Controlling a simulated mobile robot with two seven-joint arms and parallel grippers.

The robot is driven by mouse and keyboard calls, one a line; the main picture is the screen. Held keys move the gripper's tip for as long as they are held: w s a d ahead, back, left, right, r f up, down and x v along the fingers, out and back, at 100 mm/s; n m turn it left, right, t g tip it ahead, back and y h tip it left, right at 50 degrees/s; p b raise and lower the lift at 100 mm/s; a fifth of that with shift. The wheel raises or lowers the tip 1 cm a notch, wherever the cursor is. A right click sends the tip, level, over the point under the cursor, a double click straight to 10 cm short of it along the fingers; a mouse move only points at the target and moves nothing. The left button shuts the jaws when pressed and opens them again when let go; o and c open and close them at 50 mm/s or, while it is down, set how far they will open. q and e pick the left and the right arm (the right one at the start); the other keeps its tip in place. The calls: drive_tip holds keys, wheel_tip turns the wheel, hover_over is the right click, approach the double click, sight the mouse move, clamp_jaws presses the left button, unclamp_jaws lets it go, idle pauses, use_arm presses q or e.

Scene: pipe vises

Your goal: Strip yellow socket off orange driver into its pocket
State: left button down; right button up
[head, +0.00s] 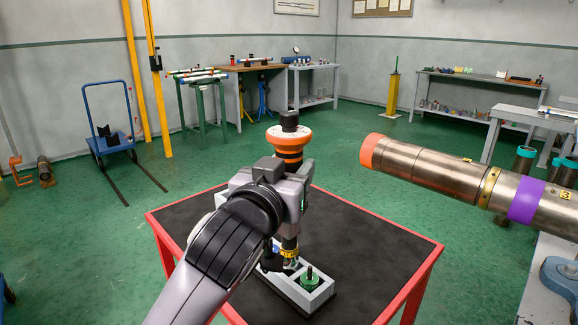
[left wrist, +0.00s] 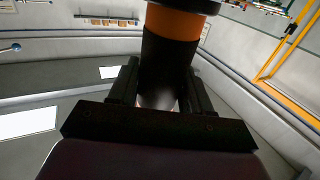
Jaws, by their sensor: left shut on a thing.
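The orange driver (head: 290,140) stands upright above the red-edged table, with a wide orange collar and a dark knob on top. My left gripper (head: 290,178) is shut on its dark shaft, below the orange part. In the left wrist view, the driver (left wrist: 172,58) runs between my fingers. The yellow socket (head: 290,253) is at the driver's lower end, low over the grey tray (head: 322,296). My arm partly hides the tray, so I cannot tell whether the socket is inside a pocket. My right gripper is out of view.
A green socket (head: 310,281) with a dark post sits in the tray's near pocket. The dark tabletop (head: 375,240) is clear to the right. A large steel pipe (head: 440,168) with orange, yellow and purple bands juts in from the right.

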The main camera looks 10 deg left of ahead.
sight(284, 155)
use_arm(q)
drive_tip(key=shift+f+b, duration=1.3)
drive_tip(key=shift+f, duration=0.6)
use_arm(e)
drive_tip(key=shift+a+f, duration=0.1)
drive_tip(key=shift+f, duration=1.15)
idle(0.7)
use_arm(q)
drive_tip(key=shift+f, duration=0.35)
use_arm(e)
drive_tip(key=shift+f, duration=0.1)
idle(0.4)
use_arm(q)
drive_tip(key=shift+r+p, duration=0.4)
drive_tip(key=shift+p, duration=0.05)
drive_tip(key=shift+r+p, duration=1.6)
drive_tip(key=shift+r, duration=0.2)
drive_tip(key=shift+r+p, duration=1.75)
drive_tip(key=shift+p, duration=0.1)
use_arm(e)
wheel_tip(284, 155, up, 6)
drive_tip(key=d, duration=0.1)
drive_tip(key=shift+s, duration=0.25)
